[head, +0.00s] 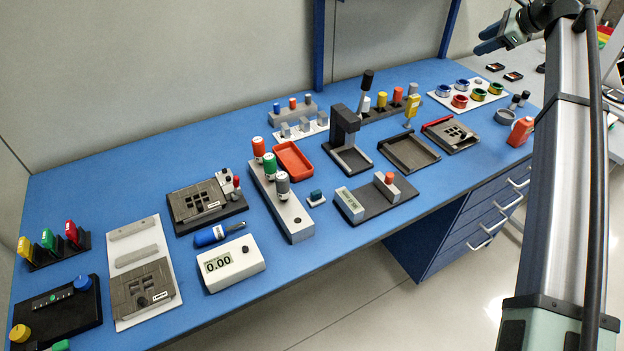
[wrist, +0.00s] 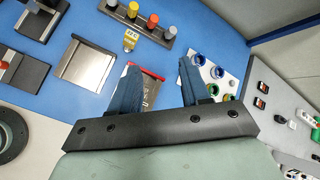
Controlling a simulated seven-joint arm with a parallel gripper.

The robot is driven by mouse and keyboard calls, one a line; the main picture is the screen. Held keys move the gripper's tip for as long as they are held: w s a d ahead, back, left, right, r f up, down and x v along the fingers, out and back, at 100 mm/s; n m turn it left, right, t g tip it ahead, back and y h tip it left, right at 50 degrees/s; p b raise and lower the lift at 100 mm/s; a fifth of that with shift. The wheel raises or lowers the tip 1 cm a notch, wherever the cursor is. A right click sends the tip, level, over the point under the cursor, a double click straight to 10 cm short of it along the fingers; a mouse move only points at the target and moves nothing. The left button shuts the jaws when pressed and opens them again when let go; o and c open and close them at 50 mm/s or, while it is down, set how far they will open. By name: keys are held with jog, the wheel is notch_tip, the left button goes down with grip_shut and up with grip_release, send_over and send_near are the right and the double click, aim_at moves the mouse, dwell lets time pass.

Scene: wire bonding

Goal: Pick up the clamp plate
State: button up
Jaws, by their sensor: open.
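Several grey plates with square windows could be the clamp plate; I cannot tell which is meant. One plate (head: 143,291) lies at the front of a white board at the left. Another plate (head: 197,203) sits on a dark fixture left of centre. A third plate (head: 455,133), with a red bar beside it, lies at the right of the bench and shows partly in the wrist view (wrist: 150,89), behind and between my fingers. My gripper (head: 486,40) is open and empty, raised at the upper right of the head view, clear of all the plates. Its blue fingers (wrist: 158,61) are well apart.
A dark open tray (head: 410,152) and a black upright press (head: 345,140) stand left of the right-hand plate. Coloured spools (head: 460,101) lie on a white board behind it. A white meter (head: 231,263) and a blue tool (head: 218,234) lie near the left plates.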

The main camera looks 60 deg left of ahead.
jog(key=s+a+f+n+g+h, duration=0.15)
jog(key=s+a, duration=0.35)
jog(key=s, duration=0.5)
jog(key=s+a+f+n+h, duration=0.1)
jog(key=s+a+n, duration=0.1)
jog(key=s+a, duration=0.5)
jog(key=s+a+f+n+g+h, duration=0.1)
jog(key=s+a+f, duration=0.15)
jog(key=s, duration=0.95)
jog(key=n+t+h, duration=0.3)
jog(key=n+h, duration=0.2)
jog(key=h, duration=0.1)
send_over(199, 205)
jog(key=f, duration=1.8)
jog(key=shift+w+a+f, duration=0.1)
jog(key=shift+w+a, duration=0.1)
jog(key=shift+s+d+f, duration=0.1)
jog(key=shift+d+f, duration=0.05)
jog(key=shift+f, duration=1.2)
jog(key=shift+s+d+f, duration=0.1)
jog(key=shift+f, duration=1.2)
